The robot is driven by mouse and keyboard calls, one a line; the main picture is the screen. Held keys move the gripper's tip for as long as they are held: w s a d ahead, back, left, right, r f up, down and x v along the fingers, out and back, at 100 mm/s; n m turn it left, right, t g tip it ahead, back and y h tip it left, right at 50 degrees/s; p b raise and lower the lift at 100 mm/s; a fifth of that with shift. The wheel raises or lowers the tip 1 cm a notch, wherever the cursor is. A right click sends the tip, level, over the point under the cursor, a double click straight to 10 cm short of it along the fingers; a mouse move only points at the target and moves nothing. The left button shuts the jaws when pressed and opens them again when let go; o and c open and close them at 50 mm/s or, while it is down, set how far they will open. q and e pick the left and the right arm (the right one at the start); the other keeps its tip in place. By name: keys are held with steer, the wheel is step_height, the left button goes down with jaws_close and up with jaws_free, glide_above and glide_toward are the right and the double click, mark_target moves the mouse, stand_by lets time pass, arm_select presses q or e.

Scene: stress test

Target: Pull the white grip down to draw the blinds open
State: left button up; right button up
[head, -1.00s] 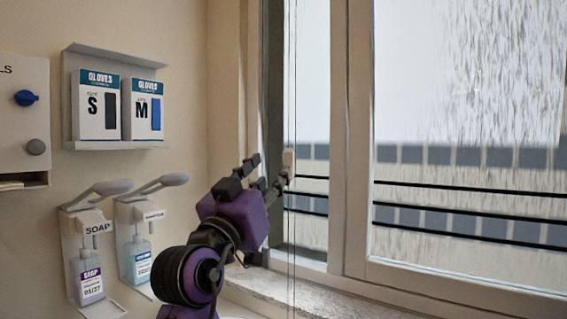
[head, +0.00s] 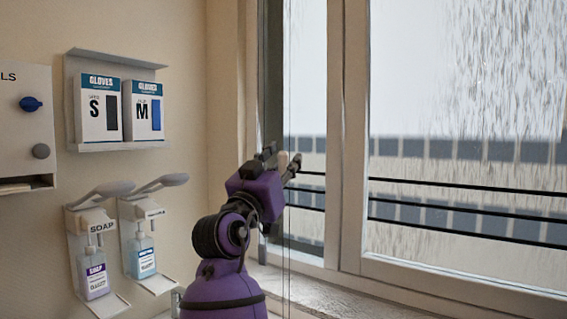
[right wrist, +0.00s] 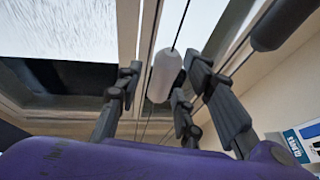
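The white grip (head: 283,161) hangs on a thin cord in front of the window's left side. In the right wrist view the white grip (right wrist: 163,74) shows between my spread fingertips, with its cord running up from it. My right gripper (head: 284,157) is open around the grip in the head view; its fingers (right wrist: 165,85) stand apart on either side in the wrist view. I cannot tell whether any finger touches it. My left gripper is not in view. The blinds themselves are not clearly visible.
A dark cylinder (right wrist: 286,22) shows close by at the upper right of the wrist view. Soap dispensers (head: 95,262) and glove boxes (head: 100,108) are on the wall to the left. The windowsill (head: 330,300) lies below, and the window frame (head: 348,140) stands to the right.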

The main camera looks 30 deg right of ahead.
jaws_close()
arm_select(q)
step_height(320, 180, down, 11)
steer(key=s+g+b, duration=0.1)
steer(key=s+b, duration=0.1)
steer(key=b, duration=0.9)
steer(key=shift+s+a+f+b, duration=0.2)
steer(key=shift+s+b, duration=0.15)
arm_select(e)
step_height(320, 180, down, 20)
steer(key=shift+o, duration=0.9)
jaws_free()
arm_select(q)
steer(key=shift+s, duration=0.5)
